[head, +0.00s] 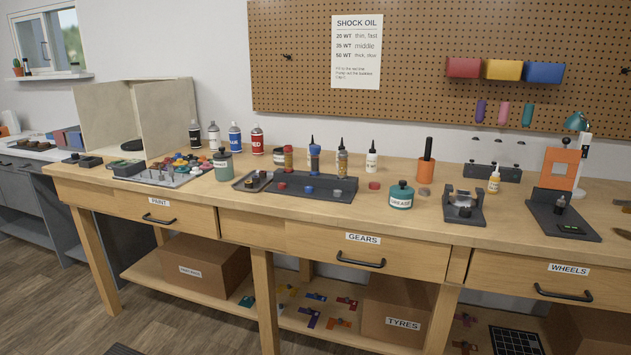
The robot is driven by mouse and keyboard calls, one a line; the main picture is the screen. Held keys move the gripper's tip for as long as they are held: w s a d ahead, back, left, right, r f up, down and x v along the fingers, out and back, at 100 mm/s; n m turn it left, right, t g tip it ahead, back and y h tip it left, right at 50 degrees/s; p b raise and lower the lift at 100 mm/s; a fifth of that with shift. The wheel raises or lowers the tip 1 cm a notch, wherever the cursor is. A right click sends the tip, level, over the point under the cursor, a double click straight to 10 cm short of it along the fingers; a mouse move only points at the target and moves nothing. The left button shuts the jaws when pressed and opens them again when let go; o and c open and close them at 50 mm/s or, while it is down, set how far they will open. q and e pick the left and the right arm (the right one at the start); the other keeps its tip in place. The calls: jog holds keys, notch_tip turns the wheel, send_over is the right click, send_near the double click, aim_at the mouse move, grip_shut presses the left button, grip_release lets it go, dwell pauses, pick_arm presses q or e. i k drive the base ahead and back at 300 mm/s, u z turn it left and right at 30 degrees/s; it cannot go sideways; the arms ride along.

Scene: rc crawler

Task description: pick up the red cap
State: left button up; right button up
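A small red round piece (375,186), which looks like a red cap, lies on the wooden bench top between the black tray and the grease jar. A smaller red piece (281,186) sits at the left on the front of the black tray (325,197); I cannot tell which of the two is the cap meant. A blue round piece (309,190) sits beside it on the tray. Neither of my grippers is in view.
A green grease jar (401,196) stands right of the red piece. Bottles (342,160) stand behind the tray, and a white bottle (372,158) stands behind the red piece. An orange holder (426,170) is at the back right. Bare wood (400,232) runs along the front edge.

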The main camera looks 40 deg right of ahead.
aim_at(373, 185)
jog(key=u, duration=0.2)
jog(key=i, duration=0.85)
jog(key=z, duration=0.25)
